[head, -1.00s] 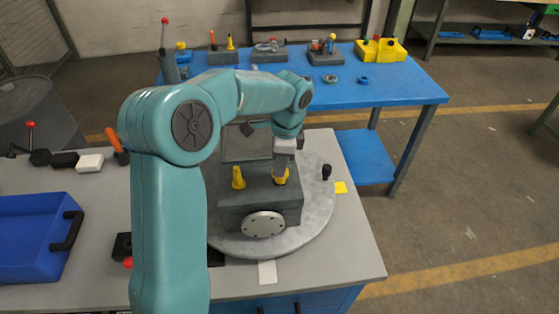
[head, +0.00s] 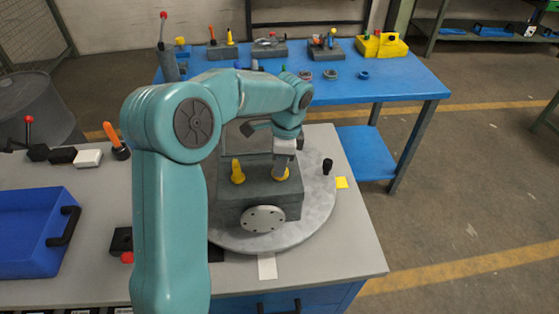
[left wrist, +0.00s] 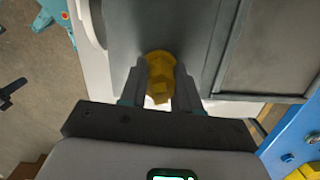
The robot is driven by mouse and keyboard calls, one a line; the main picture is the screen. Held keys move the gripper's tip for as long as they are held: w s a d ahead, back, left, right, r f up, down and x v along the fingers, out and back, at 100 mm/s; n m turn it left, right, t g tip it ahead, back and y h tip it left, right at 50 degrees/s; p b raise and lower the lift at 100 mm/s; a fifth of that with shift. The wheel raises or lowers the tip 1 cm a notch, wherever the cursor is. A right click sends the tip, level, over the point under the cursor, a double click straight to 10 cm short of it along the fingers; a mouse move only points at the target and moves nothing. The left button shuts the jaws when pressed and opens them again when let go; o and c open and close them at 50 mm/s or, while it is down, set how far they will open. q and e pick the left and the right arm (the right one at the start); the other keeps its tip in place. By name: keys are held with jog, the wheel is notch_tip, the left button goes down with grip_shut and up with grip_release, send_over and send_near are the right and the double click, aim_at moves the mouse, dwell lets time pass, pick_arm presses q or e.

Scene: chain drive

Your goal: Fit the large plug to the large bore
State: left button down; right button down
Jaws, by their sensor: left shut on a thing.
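My left gripper (head: 283,161) points down over the right part of a grey block (head: 258,206). It is shut on a yellow plug (head: 280,175), whose wide base shows at the block's top face. In the left wrist view the plug (left wrist: 159,66) sits between both fingers. A second yellow plug (head: 237,173) stands upright on the left part of the block. The bore under the held plug is hidden, so I cannot tell how deep it sits. My right gripper is not in view.
The block stands on a round grey turntable (head: 318,215) with a black knob (head: 327,166). A round flange (head: 263,219) is on its front. A blue tray (head: 30,255) lies at the left. A blue table (head: 400,92) with several fixtures stands behind.

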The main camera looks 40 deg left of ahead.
aim_at(287, 172)
pick_arm(q)
jog(key=shift+f, duration=0.2)
jog(key=c, duration=0.7)
grip_release()
jog(key=shift+c, duration=0.2)
jog(key=shift+r, duration=0.1)
notch_tip(287, 172, up, 16)
jog(key=w+d, duration=0.1)
jog(key=shift+w+d, duration=0.2)
